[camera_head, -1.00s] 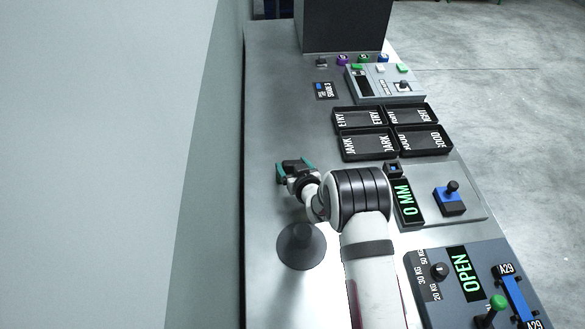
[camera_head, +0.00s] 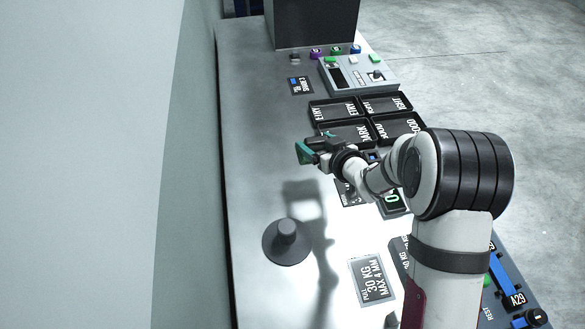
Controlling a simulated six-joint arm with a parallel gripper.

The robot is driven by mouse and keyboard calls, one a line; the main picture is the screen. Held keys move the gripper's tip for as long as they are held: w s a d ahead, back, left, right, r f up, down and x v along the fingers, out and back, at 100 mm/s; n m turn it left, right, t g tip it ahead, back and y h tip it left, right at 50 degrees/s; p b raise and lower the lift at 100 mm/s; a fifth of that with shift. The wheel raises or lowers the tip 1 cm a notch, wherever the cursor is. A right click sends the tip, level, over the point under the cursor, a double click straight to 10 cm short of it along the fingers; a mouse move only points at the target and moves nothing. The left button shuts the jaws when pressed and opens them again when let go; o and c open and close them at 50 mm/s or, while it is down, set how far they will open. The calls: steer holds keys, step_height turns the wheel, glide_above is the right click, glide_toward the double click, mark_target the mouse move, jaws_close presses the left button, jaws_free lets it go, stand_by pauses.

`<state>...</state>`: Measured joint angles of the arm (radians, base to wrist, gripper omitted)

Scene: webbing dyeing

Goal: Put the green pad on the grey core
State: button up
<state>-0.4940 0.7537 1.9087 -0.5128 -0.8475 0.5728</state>
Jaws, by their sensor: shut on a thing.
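At the back stands a row of small dark-based pieces: a grey-topped one (camera_head: 295,58), a purple one (camera_head: 316,53), a green one (camera_head: 335,51) and a blue one (camera_head: 355,48). I cannot tell whether the green and grey ones are the pad and the core. My gripper is well apart from this row.
A dark grey round base with a knob (camera_head: 286,240) stands at the front left. Black trays (camera_head: 311,113), a control box (camera_head: 365,88) and a dark block (camera_head: 312,25) line the table. The left strip of the table is clear beside the wall.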

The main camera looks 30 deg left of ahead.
mark_target(324, 139)
steer(key=shift+n+g+y, duration=0.4)
steer(key=shift+n+g, duration=0.4)
steer(key=d+r, duration=0.1)
steer(key=s+d+r, duration=0.1)
steer(key=r, duration=0.1)
steer(key=shift+d+r, duration=0.1)
steer(key=shift+r, duration=0.15)
steer(key=s+d+r+n+g, duration=0.4)
steer(key=s+d+n+g, duration=0.35)
steer(key=s+d, duration=0.5)
steer(key=shift+g+y, duration=0.4)
steer(key=shift+g, duration=0.15)
steer(key=x, duration=0.4)
steer(key=s+x, duration=0.1)
steer(key=x, duration=0.3)
steer(key=s+d+x, duration=0.1)
steer(key=x, duration=0.3)
steer(key=shift+s+a+f, duration=0.3)
steer(key=shift+f, duration=0.25)
steer(key=f, duration=0.4)
steer(key=shift+a, duration=0.25)
steer(key=shift+f, duration=0.2)
steer(key=shift+f, duration=0.1)
steer(key=o, duration=1.2)
steer(key=shift+o, duration=0.2)
